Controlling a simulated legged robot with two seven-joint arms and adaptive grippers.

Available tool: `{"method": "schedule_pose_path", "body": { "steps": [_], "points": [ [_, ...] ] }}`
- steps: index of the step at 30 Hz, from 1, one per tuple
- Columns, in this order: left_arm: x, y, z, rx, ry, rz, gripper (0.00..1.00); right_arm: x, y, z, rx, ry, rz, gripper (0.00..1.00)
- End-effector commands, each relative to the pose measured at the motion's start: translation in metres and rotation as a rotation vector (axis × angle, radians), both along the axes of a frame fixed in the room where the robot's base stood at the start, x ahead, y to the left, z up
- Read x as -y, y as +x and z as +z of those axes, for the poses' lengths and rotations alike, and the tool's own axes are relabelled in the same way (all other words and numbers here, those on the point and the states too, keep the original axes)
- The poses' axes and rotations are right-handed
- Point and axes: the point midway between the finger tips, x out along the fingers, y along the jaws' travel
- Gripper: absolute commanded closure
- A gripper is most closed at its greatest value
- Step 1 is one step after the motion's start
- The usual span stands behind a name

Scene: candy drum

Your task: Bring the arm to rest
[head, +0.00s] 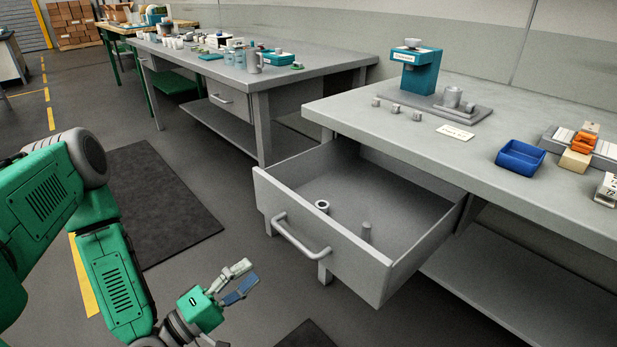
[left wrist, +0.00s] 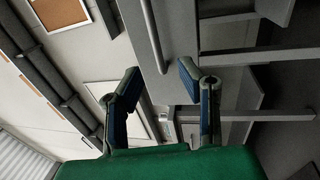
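My left arm comes in from the left in the head view, green with dark joints. Its gripper (head: 241,280) hangs over the floor, in front of and to the left of the open drawer (head: 345,255). The fingers are apart with nothing between them. The left wrist view shows the same gripper (left wrist: 158,82) open and empty, with the drawer front and its handle (left wrist: 153,35) beyond the fingers. The gripper is apart from the drawer. My right gripper is in neither view.
The bench above (head: 560,205) carries a teal machine (head: 416,70), a blue tray (head: 520,158) and small parts. A dark mat (head: 160,200) lies on the floor. Another bench (head: 300,55) stands behind.

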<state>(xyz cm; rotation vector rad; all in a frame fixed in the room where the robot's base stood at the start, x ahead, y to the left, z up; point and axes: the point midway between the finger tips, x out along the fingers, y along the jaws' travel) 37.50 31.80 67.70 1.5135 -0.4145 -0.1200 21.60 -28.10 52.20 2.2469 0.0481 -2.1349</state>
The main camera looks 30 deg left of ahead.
Motion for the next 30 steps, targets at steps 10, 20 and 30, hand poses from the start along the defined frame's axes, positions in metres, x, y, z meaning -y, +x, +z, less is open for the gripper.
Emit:
{"method": "schedule_pose_path", "body": {
  "steps": [10, 20, 30],
  "points": [
    [0.045, 0.005, -0.021, -0.154, 0.199, -0.091, 0.67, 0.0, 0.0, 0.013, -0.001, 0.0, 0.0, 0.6],
    [0.097, -0.083, -0.097, -0.677, 1.099, -0.578, 0.67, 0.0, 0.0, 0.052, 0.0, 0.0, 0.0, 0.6],
    [0.038, -0.158, -0.087, -0.978, 1.555, -0.862, 0.67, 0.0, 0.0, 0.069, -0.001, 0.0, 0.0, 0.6]
  ]
}}
